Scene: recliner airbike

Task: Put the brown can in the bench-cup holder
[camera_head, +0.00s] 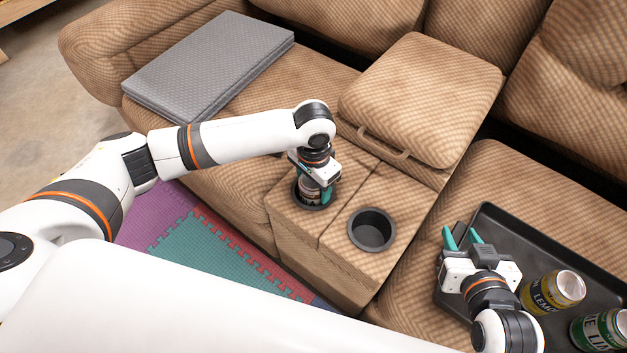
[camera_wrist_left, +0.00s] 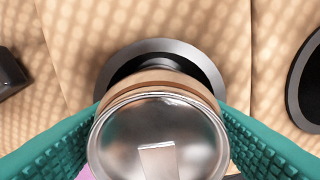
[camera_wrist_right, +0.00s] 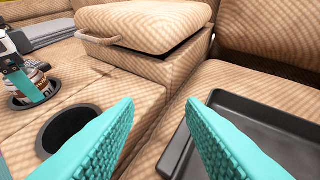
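The brown can (camera_wrist_left: 158,140) is upright between the teal fingers of my left gripper (camera_head: 313,190), which is shut on it. The can is at the mouth of the left cup holder (camera_head: 299,203) in the bench console. In the left wrist view the dark ring of that holder (camera_wrist_left: 205,62) shows behind the can; how deep the can sits is hard to tell. The right cup holder (camera_head: 372,230) is empty. My right gripper (camera_head: 463,238) is open and empty above the black tray's left end; its fingers also show apart in the right wrist view (camera_wrist_right: 160,125).
A black tray (camera_head: 530,240) on the right seat holds a yellow lemon can (camera_head: 552,291) and a green lime can (camera_head: 600,330). A grey folded mat (camera_head: 212,62) lies on the left seat. A padded console lid (camera_head: 422,95) with a handle stands behind the holders.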

